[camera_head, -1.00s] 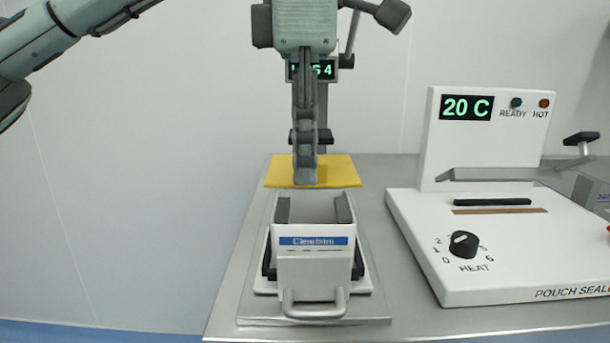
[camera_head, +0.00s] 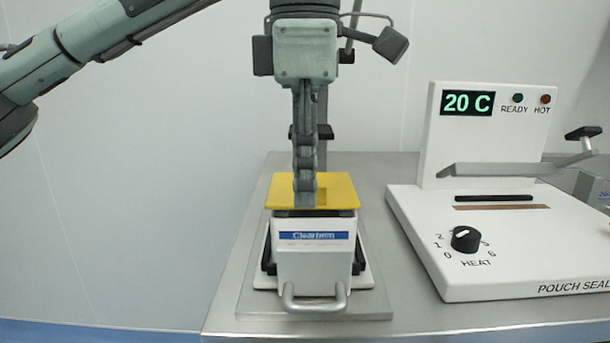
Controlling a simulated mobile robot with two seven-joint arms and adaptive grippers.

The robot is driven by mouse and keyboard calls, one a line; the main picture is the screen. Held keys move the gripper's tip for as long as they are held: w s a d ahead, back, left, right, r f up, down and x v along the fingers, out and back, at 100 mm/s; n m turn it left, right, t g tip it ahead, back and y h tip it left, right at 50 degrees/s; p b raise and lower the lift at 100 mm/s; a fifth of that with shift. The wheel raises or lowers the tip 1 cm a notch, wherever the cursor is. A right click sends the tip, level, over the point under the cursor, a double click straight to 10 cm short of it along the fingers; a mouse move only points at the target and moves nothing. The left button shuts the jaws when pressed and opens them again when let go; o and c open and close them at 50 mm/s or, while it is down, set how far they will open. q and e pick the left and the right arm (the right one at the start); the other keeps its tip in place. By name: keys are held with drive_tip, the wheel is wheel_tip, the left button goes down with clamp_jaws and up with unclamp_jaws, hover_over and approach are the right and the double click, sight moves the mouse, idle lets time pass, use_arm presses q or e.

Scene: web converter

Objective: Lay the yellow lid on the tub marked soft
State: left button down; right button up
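The yellow lid (camera_head: 335,192) is level at the top of a white open-topped box (camera_head: 313,262) with a blue label. The lid hides the box's opening. I cannot tell whether it rests on the rim or hangs just above it. My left gripper (camera_head: 305,203) points straight down, its fingers seen edge-on at the lid's middle, and the lid moves with it. What the fingers pinch is hidden. I cannot read the word soft on any tub here. My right gripper is not in view.
The box sits in a white holder with dark side parts and a front handle (camera_head: 314,302), on a metal plate (camera_head: 258,303). A post stands behind my gripper. A white pouch sealer (camera_head: 500,245) with a raised lever stands at right. Bare bench lies between them.

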use_arm(q)
drive_tip(key=c, duration=1.8)
unclamp_jaws()
drive_tip(key=shift+o, duration=0.4)
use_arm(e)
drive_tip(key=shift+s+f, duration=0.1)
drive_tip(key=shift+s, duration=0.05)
use_arm(q)
drive_tip(key=shift+r, duration=0.15)
drive_tip(key=shift+r+p, duration=0.3)
wheel_tip(320, 180, up, 8)
drive_tip(key=shift+f+p, duration=0.1)
drive_tip(key=shift+p, duration=0.65)
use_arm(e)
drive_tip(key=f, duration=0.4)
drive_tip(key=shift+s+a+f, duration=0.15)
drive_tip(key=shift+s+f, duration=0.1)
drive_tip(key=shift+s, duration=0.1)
use_arm(q)
drive_tip(key=shift+s, duration=0.1)
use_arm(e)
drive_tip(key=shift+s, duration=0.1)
